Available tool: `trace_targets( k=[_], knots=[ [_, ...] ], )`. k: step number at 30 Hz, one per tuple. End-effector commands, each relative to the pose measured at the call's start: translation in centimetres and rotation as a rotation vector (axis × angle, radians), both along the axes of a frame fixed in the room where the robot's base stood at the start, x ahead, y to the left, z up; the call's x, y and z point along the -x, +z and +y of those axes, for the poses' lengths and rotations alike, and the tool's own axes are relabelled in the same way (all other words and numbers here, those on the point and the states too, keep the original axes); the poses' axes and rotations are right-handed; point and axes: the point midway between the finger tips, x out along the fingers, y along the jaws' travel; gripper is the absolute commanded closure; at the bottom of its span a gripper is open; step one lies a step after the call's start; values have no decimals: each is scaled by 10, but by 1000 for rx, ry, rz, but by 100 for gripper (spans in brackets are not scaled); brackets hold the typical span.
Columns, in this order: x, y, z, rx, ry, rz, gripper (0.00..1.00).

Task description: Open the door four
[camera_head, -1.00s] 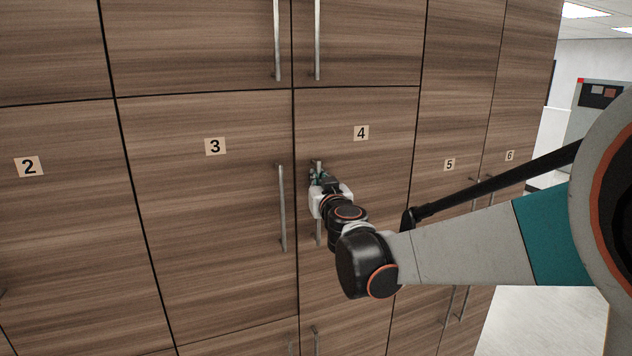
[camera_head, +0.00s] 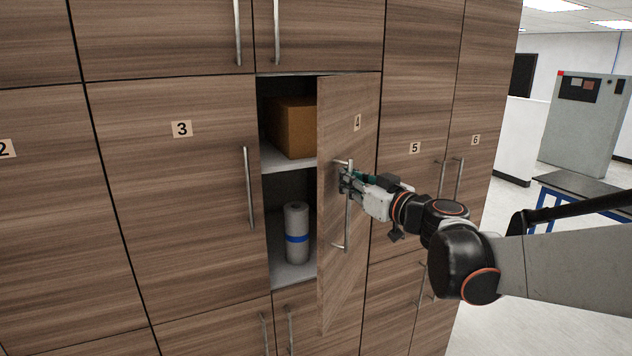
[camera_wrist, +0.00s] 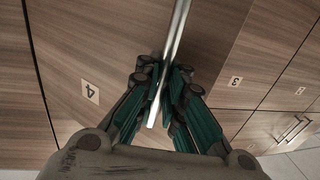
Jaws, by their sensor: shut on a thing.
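Door four (camera_head: 345,225) is a wood-grain cabinet door with a "4" label. It stands partly open, hinged on its right side and swung out toward me. Its vertical metal bar handle (camera_head: 348,215) is on the door's left part. My gripper (camera_head: 346,179) is shut on the upper part of this handle. In the wrist view, the green-and-black fingers of my gripper (camera_wrist: 163,98) close around the handle (camera_wrist: 178,35), with door four (camera_wrist: 85,45) to the left. The fingertips partly cover the handle.
Inside the opening, a brown box (camera_head: 292,127) sits on the upper shelf and a grey roll with a blue band (camera_head: 297,233) stands below. Closed door three (camera_head: 180,200) is to the left, door five (camera_head: 412,170) to the right. A blue-framed table (camera_head: 585,195) stands farther right.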

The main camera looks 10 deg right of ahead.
Motion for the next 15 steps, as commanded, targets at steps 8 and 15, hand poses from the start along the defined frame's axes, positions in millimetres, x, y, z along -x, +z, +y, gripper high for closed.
trace_targets(
  k=[8,15],
  knots=[
    [22,-3,-57,-1,189,1,100],
    [36,-3,-113,0,369,1,100]
  ],
)
